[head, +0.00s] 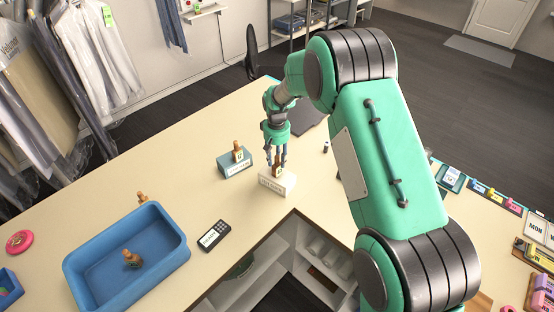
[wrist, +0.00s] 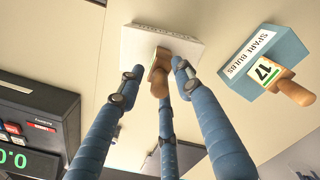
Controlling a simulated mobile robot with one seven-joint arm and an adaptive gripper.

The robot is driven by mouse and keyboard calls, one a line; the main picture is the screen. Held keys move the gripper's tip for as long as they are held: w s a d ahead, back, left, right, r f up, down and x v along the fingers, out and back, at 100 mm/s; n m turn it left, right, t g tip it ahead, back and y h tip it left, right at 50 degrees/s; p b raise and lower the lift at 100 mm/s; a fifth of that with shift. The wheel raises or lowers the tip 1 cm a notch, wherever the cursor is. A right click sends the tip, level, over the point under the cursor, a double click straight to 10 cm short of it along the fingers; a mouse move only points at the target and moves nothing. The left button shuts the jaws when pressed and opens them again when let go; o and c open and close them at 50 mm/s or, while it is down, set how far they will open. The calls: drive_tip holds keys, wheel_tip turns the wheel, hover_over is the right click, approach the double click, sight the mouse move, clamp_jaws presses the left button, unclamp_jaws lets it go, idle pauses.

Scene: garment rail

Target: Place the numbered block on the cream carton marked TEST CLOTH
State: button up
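The cream carton (head: 283,189) stands near the counter's inner edge in the head view; its top fills the upper middle of the wrist view (wrist: 140,42). Its lettering is too small to read. A numbered block with a wooden knob (wrist: 160,72) stands on it, upright as far as I can tell; its number is not legible. My gripper (head: 278,162) points down over the carton. Its three blue fingers (wrist: 157,80) surround the block, spread, with a visible gap at the left finger; the right finger is very close to the block.
A blue-grey carton marked SPARE BULBS (wrist: 262,50) stands beside it, bearing a block numbered 17 (wrist: 267,72). A blue tray (head: 75,268) holds another knobbed piece (head: 132,259); one more (head: 142,197) stands behind it. A dark keypad device (head: 214,235) lies nearer.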

drive_tip(key=shift+r, duration=0.1)
wheel_tip(320, 180, up, 12)
drive_tip(key=b, duration=0.1)
idle(0.5)
idle(0.8)
drive_tip(key=s+d+r+m+t, duration=0.1)
drive_tip(key=s+d+r, duration=0.5)
drive_tip(key=s+r, duration=0.45)
drive_tip(key=s+d+r+m+t, duration=0.15)
drive_tip(key=s+d+r, duration=0.35)
drive_tip(key=s+r, duration=0.6)
drive_tip(key=s+d+r+t, duration=0.1)
drive_tip(key=s+d, duration=0.2)
drive_tip(key=s, duration=0.9)
drive_tip(key=s+d+r+m+t, duration=0.1)
drive_tip(key=s+d, duration=0.3)
drive_tip(key=s, duration=0.9)
drive_tip(key=shift+t, duration=0.55)
